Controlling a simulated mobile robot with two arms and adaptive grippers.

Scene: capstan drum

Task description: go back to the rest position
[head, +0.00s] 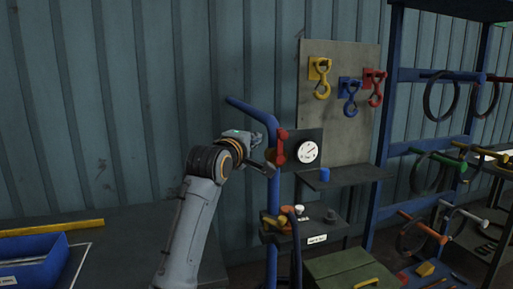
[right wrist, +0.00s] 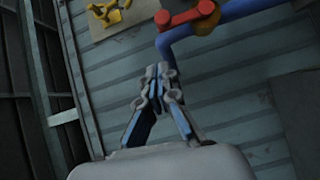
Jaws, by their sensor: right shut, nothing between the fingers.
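My right arm rises from the lower middle of the head view. My right gripper shows at its end (head: 266,166), beside the blue bent post (head: 242,106) and the red lever (head: 280,147). In the right wrist view my right gripper (right wrist: 158,75) is shut and empty, with its fingertips together. The red lever (right wrist: 184,16) and the blue post (right wrist: 232,18) appear beyond the fingertips there. I cannot tell how close the gripper is to the post. My left gripper is not in view.
A round white gauge (head: 307,152) is beside the red lever. Yellow, blue and red hooks hang on a grey board (head: 340,110). A blue rack (head: 384,150) with rings stands at the right. A blue tray (head: 35,262) lies at the lower left. A green box (head: 345,268) stands low.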

